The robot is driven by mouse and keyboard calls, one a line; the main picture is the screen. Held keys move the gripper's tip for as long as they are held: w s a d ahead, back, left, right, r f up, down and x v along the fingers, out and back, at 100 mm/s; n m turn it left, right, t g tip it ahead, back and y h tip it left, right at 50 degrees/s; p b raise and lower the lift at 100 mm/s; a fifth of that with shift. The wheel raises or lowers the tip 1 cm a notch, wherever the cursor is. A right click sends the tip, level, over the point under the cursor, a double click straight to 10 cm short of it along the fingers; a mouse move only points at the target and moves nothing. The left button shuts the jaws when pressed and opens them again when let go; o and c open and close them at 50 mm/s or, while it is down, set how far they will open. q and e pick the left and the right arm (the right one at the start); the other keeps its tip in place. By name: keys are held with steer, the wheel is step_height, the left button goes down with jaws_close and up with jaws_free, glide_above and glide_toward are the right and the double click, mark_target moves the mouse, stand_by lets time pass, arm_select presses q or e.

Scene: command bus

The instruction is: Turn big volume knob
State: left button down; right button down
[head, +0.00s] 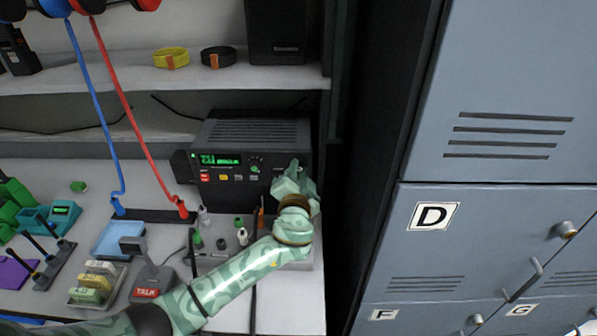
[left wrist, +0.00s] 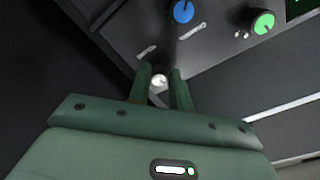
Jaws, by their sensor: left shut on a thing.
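The black radio unit (head: 255,133) with a green display stands at the back of the desk, and my left gripper (head: 294,170) is at the right end of its front. In the left wrist view my left gripper (left wrist: 160,82) is shut on a small white knob (left wrist: 159,80) on the dark panel. The fingers hide part of it. A blue knob (left wrist: 183,11) and a larger green knob (left wrist: 263,22) sit on the same panel, apart from the fingers. Which of these is the volume knob I cannot tell. My right gripper is not in view.
A shelf (head: 130,70) with a yellow band (head: 171,57) and a black band (head: 218,57) is above the radio. Grey lockers (head: 500,90) stand at the right. A TALK microphone stand (head: 148,275) and a blue tray (head: 118,240) are left of my arm.

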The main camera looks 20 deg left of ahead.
arm_select(q)
steer(key=shift+d+r+m+g+p, duration=0.15)
steer(key=shift+m+p, duration=1.45)
steer(key=shift+m, duration=2.8)
steer(key=shift+f+m+g+p, duration=0.15)
steer(key=shift+m+p, duration=1.4)
steer(key=shift+m, duration=2.85)
steer(key=c, duration=1.3)
jaws_free()
steer(key=shift+r, duration=0.1)
steer(key=p+v, duration=0.1)
steer(key=v, duration=1.5)
steer(key=shift+d+p, duration=0.3)
steer(key=shift+p, duration=0.05)
steer(key=shift+s, duration=0.1)
